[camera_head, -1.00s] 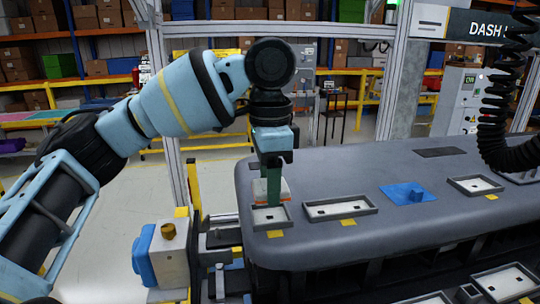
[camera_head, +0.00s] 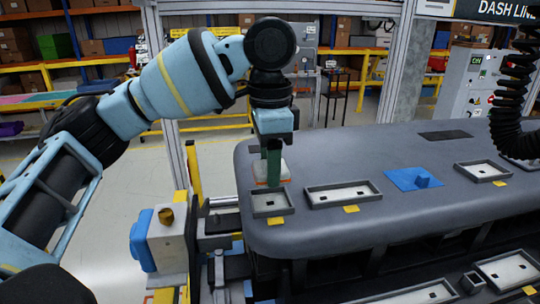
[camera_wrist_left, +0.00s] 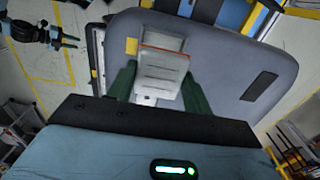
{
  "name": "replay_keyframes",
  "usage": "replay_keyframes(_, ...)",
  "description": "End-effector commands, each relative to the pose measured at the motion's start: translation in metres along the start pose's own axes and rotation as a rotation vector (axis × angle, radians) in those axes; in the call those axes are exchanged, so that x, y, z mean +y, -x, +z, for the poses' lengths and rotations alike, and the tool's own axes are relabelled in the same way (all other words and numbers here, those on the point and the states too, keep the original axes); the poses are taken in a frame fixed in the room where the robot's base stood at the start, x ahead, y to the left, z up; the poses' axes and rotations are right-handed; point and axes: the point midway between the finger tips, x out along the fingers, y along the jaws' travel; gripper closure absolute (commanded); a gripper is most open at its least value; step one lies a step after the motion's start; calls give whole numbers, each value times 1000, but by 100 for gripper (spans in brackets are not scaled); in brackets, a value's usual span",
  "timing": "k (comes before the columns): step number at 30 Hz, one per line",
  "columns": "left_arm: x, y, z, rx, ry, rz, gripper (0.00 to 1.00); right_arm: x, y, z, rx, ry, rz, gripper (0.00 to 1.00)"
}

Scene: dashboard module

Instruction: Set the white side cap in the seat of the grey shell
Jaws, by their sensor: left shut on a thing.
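My left gripper (camera_head: 273,168) points down over the left end of the big grey shell (camera_head: 430,215). Its green fingers are shut on the white side cap (camera_head: 287,168), which has an orange edge. The cap also shows between the fingers in the left wrist view (camera_wrist_left: 162,72). It is over or just behind a grey-rimmed tray seat (camera_head: 270,212) in the head view; I cannot tell whether they touch. Part of the cap is hidden behind a finger. My right gripper (camera_wrist_left: 68,42) seems to show small at the upper left of the wrist view, fingers apart, apparently empty.
Another grey-rimmed tray (camera_head: 343,194), a blue piece (camera_head: 414,180) and a further tray (camera_head: 483,171) lie to the right on the shell. A white and blue fixture (camera_head: 163,240) stands left of the shell. A black coiled cable (camera_head: 512,120) hangs at the right.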

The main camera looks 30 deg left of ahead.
Motion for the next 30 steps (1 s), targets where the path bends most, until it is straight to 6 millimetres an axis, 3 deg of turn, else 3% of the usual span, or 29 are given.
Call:
replay_keyframes(18,0,-41,0,0,1,0,72,0,0,0,0,0,0,64)
replay_keyframes(30,0,-50,0,1,0,-1,72,0,0,-1,1,1,0,64)
